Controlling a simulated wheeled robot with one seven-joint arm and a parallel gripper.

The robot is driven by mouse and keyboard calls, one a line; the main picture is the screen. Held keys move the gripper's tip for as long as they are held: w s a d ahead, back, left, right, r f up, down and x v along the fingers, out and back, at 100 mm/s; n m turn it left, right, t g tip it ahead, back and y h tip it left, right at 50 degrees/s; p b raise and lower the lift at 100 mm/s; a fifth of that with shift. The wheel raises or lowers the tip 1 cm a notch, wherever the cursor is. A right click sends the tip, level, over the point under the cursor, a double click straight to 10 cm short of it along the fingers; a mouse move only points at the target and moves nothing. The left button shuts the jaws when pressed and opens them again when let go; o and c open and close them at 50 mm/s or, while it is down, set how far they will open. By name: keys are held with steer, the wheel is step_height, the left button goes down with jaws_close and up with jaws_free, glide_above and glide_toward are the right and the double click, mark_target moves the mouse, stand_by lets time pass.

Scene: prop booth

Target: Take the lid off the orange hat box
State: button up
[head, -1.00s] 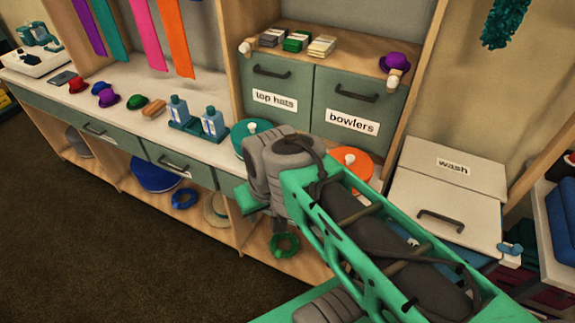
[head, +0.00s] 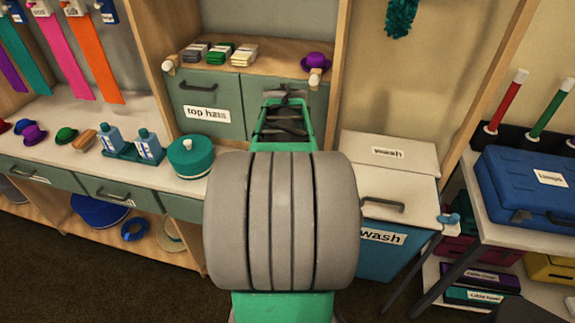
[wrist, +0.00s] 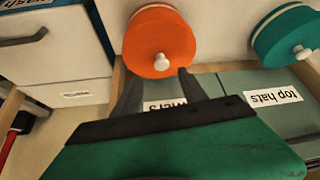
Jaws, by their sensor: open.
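The orange hat box (wrist: 150,22) shows at the top middle of the wrist view, on the pale counter. Its round orange lid (wrist: 170,38) has a white knob (wrist: 161,62). The lid is on the box. My gripper (wrist: 158,74) is open and empty. Its two dark fingers point toward the lid, one on each side of the knob in the picture. I cannot tell how far the fingertips are from the knob. In the head view my arm hides the orange hat box.
A teal hat box (head: 190,157) stands on the counter left of my arm; it also shows in the wrist view (wrist: 285,32). Behind are the drawers labelled top hats (head: 205,103) and bowlers. A wash bin (head: 385,215) and a table with a blue case (head: 530,185) stand at right.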

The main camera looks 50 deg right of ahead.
steer(key=p+x, duration=0.1)
steer(key=x, duration=0.6)
steer(key=shift+w+a, duration=0.15)
jaws_close()
